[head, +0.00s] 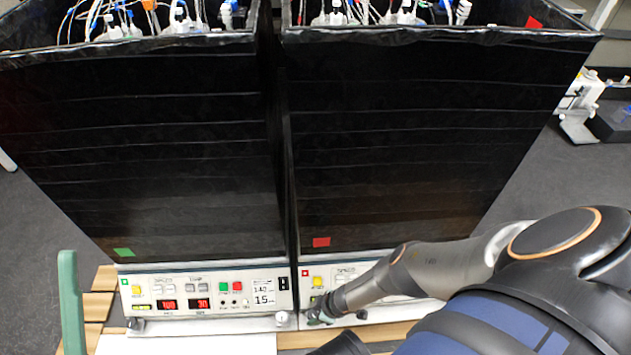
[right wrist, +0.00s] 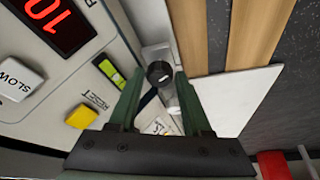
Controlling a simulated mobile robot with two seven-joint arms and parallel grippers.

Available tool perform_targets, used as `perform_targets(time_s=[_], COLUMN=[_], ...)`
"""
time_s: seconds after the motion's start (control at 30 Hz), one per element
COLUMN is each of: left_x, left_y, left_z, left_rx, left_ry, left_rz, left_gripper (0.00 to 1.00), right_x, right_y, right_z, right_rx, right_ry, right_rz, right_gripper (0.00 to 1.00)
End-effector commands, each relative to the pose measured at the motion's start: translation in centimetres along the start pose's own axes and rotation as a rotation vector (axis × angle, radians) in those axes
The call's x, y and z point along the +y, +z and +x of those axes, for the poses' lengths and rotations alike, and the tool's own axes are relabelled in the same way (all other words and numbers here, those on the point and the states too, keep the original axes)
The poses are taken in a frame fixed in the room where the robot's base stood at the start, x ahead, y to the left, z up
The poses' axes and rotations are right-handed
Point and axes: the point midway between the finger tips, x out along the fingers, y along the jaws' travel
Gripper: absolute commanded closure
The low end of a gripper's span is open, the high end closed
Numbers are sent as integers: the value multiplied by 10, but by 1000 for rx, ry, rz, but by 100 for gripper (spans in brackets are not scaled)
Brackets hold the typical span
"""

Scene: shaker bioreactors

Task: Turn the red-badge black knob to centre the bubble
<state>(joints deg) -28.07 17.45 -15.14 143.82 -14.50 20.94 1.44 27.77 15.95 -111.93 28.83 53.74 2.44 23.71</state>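The right-hand shaker carries a small red badge (head: 305,273) on its front panel and a red patch (head: 321,242) on its black hood. My right gripper (head: 318,317) is at that panel's lower left corner. In the right wrist view, its green fingers (right wrist: 159,74) stand apart on either side of a black knob (right wrist: 160,72) with a pale mark on top. Gaps show between knob and fingertips; I see no clear contact. My left gripper is not in view.
The left shaker, with a green badge (head: 125,282), stands close beside the right one. A white sheet (head: 200,344) lies on the wooden slats (head: 103,305) in front. A green upright post (head: 70,300) stands at far left. My right arm covers much of the right panel.

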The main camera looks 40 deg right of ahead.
Motion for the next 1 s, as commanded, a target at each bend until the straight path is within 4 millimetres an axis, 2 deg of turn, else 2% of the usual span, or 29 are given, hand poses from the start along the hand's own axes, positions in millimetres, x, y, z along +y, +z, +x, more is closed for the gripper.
perform_targets(time_s=[0.47, 1.0], left_x=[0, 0], left_y=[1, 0], left_z=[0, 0], left_rx=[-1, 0], left_ry=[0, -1], left_rz=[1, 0], left_gripper=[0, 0], right_x=[1, 0], right_y=[0, 2], right_z=[0, 0], right_rx=[0, -2], right_ry=[7, 49], right_rz=[12, 115], right_gripper=[48, 48])
